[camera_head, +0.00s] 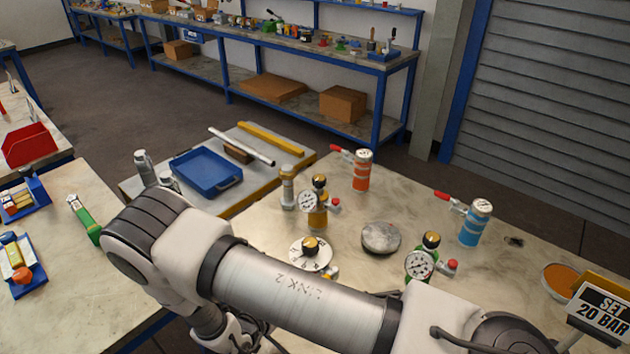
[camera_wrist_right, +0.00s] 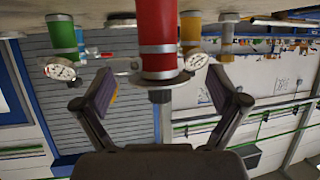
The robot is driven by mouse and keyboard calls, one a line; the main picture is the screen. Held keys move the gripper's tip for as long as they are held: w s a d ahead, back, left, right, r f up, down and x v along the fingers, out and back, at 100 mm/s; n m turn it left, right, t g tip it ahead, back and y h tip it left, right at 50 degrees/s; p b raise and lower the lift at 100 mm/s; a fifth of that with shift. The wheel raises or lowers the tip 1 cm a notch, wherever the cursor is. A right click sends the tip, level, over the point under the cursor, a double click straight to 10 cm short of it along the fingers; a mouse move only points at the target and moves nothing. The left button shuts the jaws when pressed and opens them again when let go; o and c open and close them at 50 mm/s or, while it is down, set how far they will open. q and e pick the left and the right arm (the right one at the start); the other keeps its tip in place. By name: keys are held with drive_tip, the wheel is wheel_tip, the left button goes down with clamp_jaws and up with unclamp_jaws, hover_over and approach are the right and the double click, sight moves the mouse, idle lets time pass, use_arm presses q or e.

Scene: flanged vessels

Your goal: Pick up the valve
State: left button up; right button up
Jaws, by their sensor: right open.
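In the right wrist view, which is upside down, a red cylindrical body (camera_wrist_right: 158,38) with silver bands and a short grey stub is close and in line with the gap between my fingers. My right gripper (camera_wrist_right: 158,95) is open around that line, and I see no contact. The head view shows an orange-red red-levered valve (camera_head: 362,172) and a blue red-levered valve (camera_head: 475,224) upright on the table. I cannot tell which piece the near red body is. In the head view my arm crosses the front and hides the right gripper. My left gripper is not visible.
A yellow gauge vessel (camera_head: 318,213) and a green gauge vessel (camera_head: 419,264) stand close by. A grey fitting (camera_head: 288,187), a white dial (camera_head: 311,253) and a metal disc (camera_head: 380,237) share the table. A blue tray (camera_head: 206,181) is at left. A "SET 20 BAR" sign (camera_head: 602,310) stands at right.

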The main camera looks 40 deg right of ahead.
drive_tip(key=d+f+b, duration=0.1)
drive_tip(key=f+b, duration=0.1)
drive_tip(key=b, duration=0.3)
drive_tip(key=shift+w+d+b, duration=0.1)
drive_tip(key=shift+d+b, duration=0.2)
drive_tip(key=shift+b, duration=0.05)
drive_tip(key=d+p, duration=0.1)
drive_tip(key=d, duration=0.1)
drive_tip(key=w+d, duration=0.1)
drive_tip(key=shift+d+f+p, duration=0.2)
drive_tip(key=shift+d+p, duration=0.2)
drive_tip(key=p+x, duration=0.2)
drive_tip(key=x, duration=0.3)
drive_tip(key=shift+d, duration=0.35)
drive_tip(key=shift+w+d, duration=0.1)
drive_tip(key=c, duration=0.3)
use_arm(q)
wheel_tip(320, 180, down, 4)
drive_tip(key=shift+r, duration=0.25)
use_arm(e)
clamp_jaws()
drive_tip(key=shift+r, duration=0.1)
